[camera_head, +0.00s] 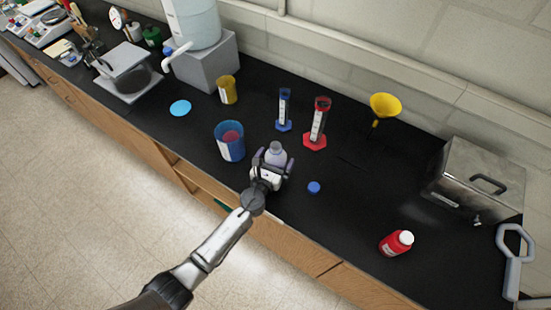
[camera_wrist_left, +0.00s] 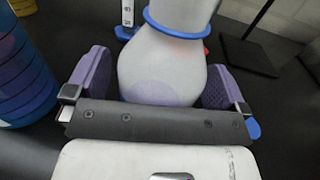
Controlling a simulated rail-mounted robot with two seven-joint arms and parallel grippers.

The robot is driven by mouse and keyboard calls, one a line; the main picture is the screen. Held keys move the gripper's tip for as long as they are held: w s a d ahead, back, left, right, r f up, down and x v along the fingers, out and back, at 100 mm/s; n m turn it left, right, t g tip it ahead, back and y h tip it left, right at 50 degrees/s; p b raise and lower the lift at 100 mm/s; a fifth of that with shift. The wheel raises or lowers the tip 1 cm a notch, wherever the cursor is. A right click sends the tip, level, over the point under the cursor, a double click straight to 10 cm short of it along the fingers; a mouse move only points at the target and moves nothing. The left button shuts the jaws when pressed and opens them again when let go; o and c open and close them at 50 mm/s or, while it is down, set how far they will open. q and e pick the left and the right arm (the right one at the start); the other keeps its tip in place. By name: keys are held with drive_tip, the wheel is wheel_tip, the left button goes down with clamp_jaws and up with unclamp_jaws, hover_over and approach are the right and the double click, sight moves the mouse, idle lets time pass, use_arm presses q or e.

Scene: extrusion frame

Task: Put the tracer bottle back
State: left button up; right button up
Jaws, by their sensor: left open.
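A pale rounded bottle (camera_head: 276,152) stands near the front edge of the black bench. No label on it is readable, so I cannot confirm that it is the tracer bottle. My left gripper (camera_head: 274,163) is open around it, with one purple-padded finger on each side. In the left wrist view the bottle (camera_wrist_left: 162,65) stands between the fingers, with a blue ring at its neck and narrow gaps beside it. A loose blue cap (camera_head: 314,187) lies on the bench to the right. A red bottle with a white cap (camera_head: 396,243) lies or leans further right. My right gripper is out of view.
A blue beaker with reddish contents (camera_head: 229,142) stands close to the left of the gripper. Behind are blue (camera_head: 284,108) and red (camera_head: 318,124) graduated cylinders and a yellow funnel (camera_head: 385,105). A metal box (camera_head: 476,178) stands at the right. A blue disc (camera_head: 180,107) lies left.

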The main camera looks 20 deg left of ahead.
use_arm(q)
drive_tip(key=shift+r, duration=0.2)
drive_tip(key=shift+s, duration=0.2)
drive_tip(key=s, duration=1.1)
drive_tip(key=shift+s+a+p, duration=0.25)
drive_tip(key=shift+s+p, duration=0.05)
drive_tip(key=shift+p, duration=0.05)
drive_tip(key=shift+r, duration=0.1)
drive_tip(key=s+a+n+g+y, duration=0.7)
drive_tip(key=s+n, duration=0.3)
drive_tip(key=n, duration=1.2)
drive_tip(key=s+d+n+g+h, duration=0.3)
drive_tip(key=s+n+g+h, duration=0.3)
drive_tip(key=s+n, duration=0.6)
drive_tip(key=s+g, duration=0.1)
drive_tip(key=s, duration=0.3)
drive_tip(key=shift+f+n, duration=0.3)
drive_tip(key=shift+f, duration=0.1)
